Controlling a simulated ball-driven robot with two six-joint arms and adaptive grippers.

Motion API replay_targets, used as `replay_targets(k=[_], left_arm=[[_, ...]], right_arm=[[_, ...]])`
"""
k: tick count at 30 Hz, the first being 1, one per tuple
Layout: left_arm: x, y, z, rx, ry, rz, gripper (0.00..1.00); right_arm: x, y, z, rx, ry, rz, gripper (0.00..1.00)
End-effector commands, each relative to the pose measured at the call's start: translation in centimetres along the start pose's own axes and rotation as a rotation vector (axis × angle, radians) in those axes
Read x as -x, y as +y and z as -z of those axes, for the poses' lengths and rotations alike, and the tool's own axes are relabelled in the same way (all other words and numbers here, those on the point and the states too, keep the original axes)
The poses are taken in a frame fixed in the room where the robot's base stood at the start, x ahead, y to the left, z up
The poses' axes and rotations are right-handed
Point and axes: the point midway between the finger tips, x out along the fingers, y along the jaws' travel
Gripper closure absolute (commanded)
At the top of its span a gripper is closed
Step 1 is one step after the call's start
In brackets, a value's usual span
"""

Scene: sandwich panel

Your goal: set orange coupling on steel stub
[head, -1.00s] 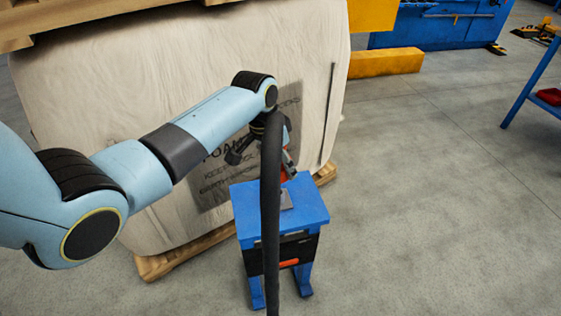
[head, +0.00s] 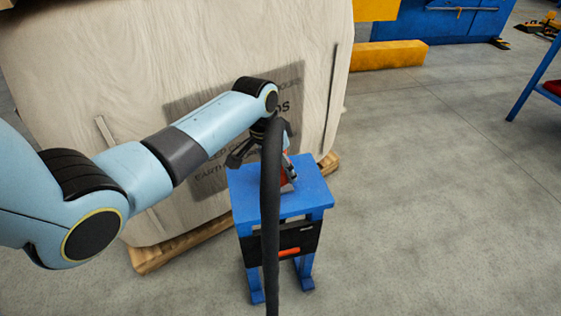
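My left gripper (head: 281,168) points down over the top of a small blue stand (head: 312,186), largely hidden behind a thick black hose-like tube (head: 270,215). Bits of the orange coupling (head: 287,182) show just right of the tube, between the gripper's dark parts and the stand top. The coupling keeps its place in the gripper, which appears shut on it. I cannot tell whether it touches the stand. The steel stub is not distinguishable now; the gripper, coupling and tube cover that spot. My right gripper is out of view.
A large wrapped load (head: 75,80) on a wooden pallet (head: 165,256) stands close behind the blue stand. A yellow beam (head: 388,55) and a blue cabinet (head: 440,22) are at the back. Open concrete floor lies to the right. A black box with an orange strip is on the stand's front.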

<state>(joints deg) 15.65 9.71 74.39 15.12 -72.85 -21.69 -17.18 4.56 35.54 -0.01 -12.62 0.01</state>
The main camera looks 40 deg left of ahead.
Motion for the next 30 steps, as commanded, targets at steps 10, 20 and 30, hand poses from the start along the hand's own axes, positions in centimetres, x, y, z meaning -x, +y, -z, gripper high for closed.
replay_targets(k=[10,20,30], left_arm=[[-0.9,0.0,-0.2,0.0,0.001,0.0,0.71],[-1.0,0.0,-0.2,0.0,0.001,0.0,0.71],[-1.5,0.0,-0.4,0.0,0.001,0.0,0.71]], right_arm=[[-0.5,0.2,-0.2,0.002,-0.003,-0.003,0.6],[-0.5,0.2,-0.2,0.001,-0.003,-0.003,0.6],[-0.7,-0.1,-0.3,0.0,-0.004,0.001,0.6]])
